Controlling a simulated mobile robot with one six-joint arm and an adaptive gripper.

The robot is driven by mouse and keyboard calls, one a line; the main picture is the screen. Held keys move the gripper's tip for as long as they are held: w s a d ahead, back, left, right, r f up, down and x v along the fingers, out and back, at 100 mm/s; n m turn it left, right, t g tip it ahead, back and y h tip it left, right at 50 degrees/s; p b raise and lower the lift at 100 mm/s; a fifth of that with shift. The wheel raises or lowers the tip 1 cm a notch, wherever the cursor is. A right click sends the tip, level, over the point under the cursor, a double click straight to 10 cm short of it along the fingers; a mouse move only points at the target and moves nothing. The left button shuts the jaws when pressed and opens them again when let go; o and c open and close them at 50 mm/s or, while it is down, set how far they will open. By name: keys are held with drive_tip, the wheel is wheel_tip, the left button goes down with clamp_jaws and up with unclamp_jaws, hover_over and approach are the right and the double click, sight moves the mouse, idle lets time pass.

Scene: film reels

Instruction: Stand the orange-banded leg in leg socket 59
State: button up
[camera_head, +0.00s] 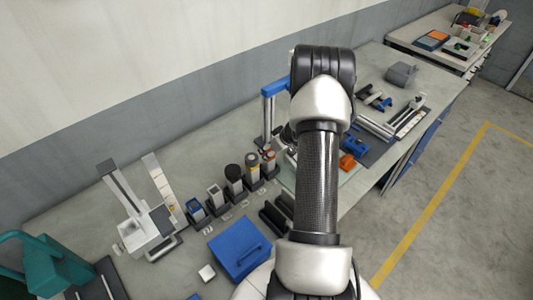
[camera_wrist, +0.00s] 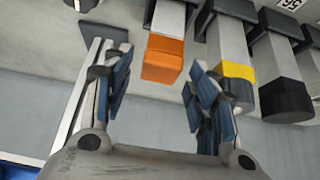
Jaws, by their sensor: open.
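The orange-banded leg (camera_wrist: 163,58) is a pale bar with an orange end. In the wrist view it lies between and just beyond the fingertips of my gripper (camera_wrist: 158,90), which is open and shows no contact with it. In the head view the orange-banded leg (camera_head: 269,155) stands at the right end of a row of dark sockets, close to my arm. My gripper is mostly hidden behind my arm there. The number 59 is not readable in either view, so I cannot tell which socket it is.
A yellow-banded leg (camera_wrist: 238,72) and a black-ended leg (camera_wrist: 285,95) stand close beside the orange one. A blue box (camera_head: 238,247) and a white fixture (camera_head: 150,230) are on the bench. A blue-armed stand (camera_head: 272,92) rises behind the row.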

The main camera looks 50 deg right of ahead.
drive_tip(key=v, duration=0.6)
drive_tip(key=w+a+r+n+y, duration=0.1)
drive_tip(key=w+a+r, duration=0.1)
drive_tip(key=a+r, duration=0.95)
drive_tip(key=w+a+r+n+y, duration=0.1)
drive_tip(key=w+a+r+y, duration=0.1)
drive_tip(key=a+r, duration=0.95)
drive_tip(key=s+a+r+g, duration=0.25)
drive_tip(key=s+a, duration=0.75)
drive_tip(key=a, duration=0.5)
drive_tip(key=s+a+r+h, duration=0.1)
drive_tip(key=s+a+h, duration=0.1)
drive_tip(key=s, duration=1)
drive_tip(key=shift+s+a+r+m, duration=0.15)
drive_tip(key=shift+a+r+m, duration=0.05)
drive_tip(key=shift+m, duration=0.2)
drive_tip(key=shift+t, duration=0.25)
